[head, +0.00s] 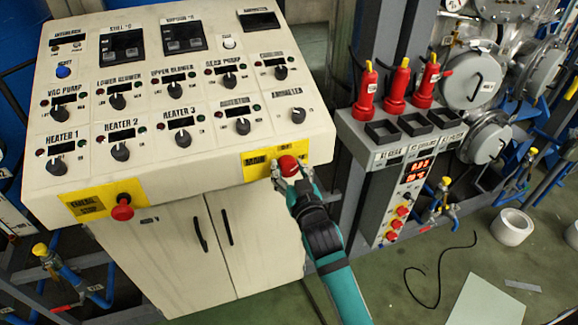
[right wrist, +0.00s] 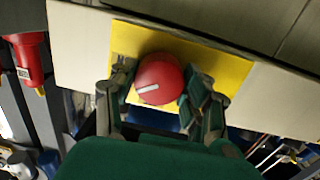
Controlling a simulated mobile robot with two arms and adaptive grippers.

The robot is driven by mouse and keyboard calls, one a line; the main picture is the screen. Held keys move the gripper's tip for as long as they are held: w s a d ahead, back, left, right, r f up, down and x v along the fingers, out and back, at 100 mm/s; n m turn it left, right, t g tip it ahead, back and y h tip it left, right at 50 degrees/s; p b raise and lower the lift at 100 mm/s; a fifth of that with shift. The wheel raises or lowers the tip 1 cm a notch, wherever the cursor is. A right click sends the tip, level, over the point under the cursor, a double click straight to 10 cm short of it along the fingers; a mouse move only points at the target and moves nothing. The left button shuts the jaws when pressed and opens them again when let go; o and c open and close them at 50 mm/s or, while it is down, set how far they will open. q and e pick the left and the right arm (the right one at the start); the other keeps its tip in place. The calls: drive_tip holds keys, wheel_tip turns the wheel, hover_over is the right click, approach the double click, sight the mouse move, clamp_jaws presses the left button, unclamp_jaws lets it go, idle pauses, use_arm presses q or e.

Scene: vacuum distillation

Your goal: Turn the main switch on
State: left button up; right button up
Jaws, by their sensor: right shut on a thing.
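The main switch (head: 289,166) is a round red knob on a yellow plate (head: 258,161) at the right of the control panel's front edge. In the right wrist view the red knob (right wrist: 160,79) carries a white mark that lies nearly level, slightly tilted. My right gripper (head: 291,178) is at the switch with one finger on each side of the knob. In the right wrist view the gripper (right wrist: 158,100) is shut on the knob, its fingers at the knob's left and right. My left gripper is not in view.
The cream control panel (head: 215,155) has rows of black knobs. A red emergency knob (head: 122,207) sticks out at its left front.

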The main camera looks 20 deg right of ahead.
drive_tip(key=m+p, duration=0.1)
drive_tip(key=m, duration=0.3)
drive_tip(key=shift+p, duration=0.4)
drive_tip(key=shift+m+y+p, duration=0.3)
drive_tip(key=shift+m+p, duration=0.1)
drive_tip(key=shift+m, duration=0.5)
drive_tip(key=o, duration=1.2)
drive_tip(key=shift+c, duration=0.2)
drive_tip(key=s, duration=1.2)
drive_tip(key=shift+d+r, duration=0.25)
drive_tip(key=shift+r, duration=0.2)
